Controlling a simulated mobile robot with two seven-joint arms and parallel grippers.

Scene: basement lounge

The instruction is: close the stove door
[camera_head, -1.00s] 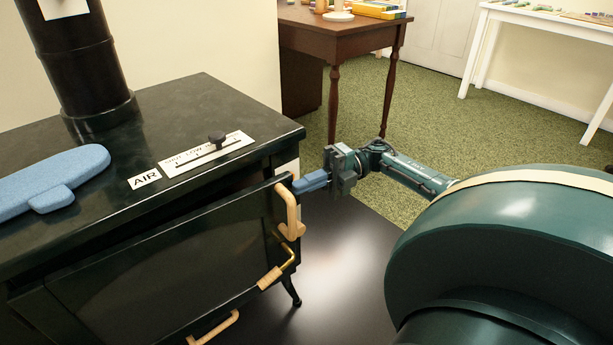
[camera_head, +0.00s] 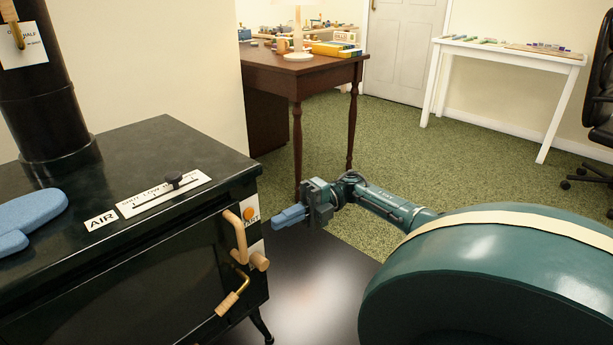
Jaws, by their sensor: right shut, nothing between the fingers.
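The black stove (camera_head: 150,150) stands at the left. Its front door (camera_head: 140,290) has a pale wooden upper handle (camera_head: 238,240) and a brass-and-wood lower handle (camera_head: 234,296) at its right edge. The door lies close to the stove front; I cannot tell whether it is fully flush. My right gripper (camera_head: 279,219) is shut and empty, just right of the door's handle side and seemingly apart from it, with blue fingers pointing left. My left gripper is not in view.
A blue padded object (camera_head: 30,210) lies on the stove top near the air slider (camera_head: 174,179). A dark floor plate (camera_head: 310,275) lies right of the stove. A brown table (camera_head: 300,70) stands behind, a white table (camera_head: 510,52) and office chair (camera_head: 598,110) farther right.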

